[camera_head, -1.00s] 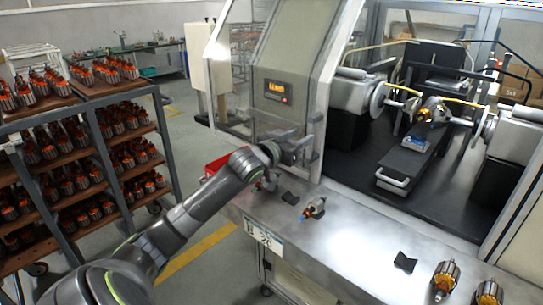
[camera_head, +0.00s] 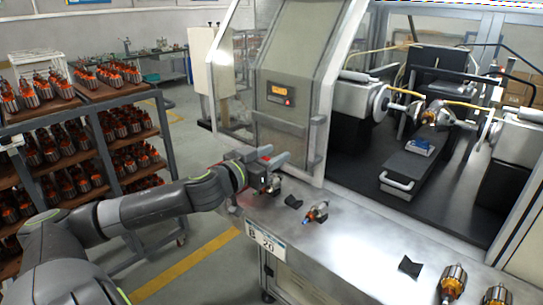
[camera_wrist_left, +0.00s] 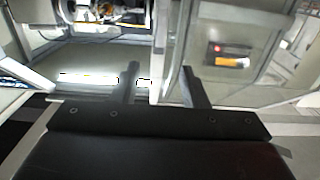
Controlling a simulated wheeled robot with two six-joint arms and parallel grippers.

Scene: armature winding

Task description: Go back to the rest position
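My left gripper (camera_head: 276,157) is over the near left end of the steel bench (camera_head: 345,238), in front of the machine's grey panel. Its two fingers stand apart with nothing held between them, as the left wrist view also shows (camera_wrist_left: 160,85). A black pad (camera_head: 293,202) lies beside that armature. My right gripper is not in view.
The winding machine holds an armature (camera_head: 430,117) between its heads. Two armatures (camera_head: 453,281) stand at the bench's right, near another black pad (camera_head: 410,267). A rack of armatures (camera_head: 84,113) stands left. The machine's control panel (camera_head: 280,93) is behind the gripper.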

